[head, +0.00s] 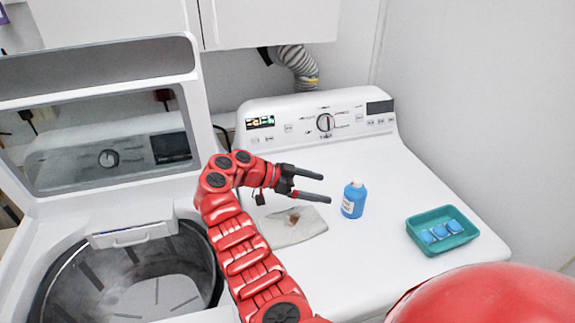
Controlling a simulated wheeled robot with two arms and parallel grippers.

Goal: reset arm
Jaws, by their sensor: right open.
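My right gripper (325,187) is open and empty over the white dryer top (360,270). Its two dark fingers point to the right, one above the other in the picture. A blue bottle (353,200) with a white label stands upright just right of the fingertips, with a visible gap between them. My red right arm rises from the bottom middle and bends at the upper end. My left gripper is not in view.
A stained cloth (292,227) lies below the gripper. A teal tray (465,243) with blue pods sits at the right. The open washer (62,310), with raised lid (100,50), is at left. The control panel (290,128) stands behind; the front dryer top is clear.

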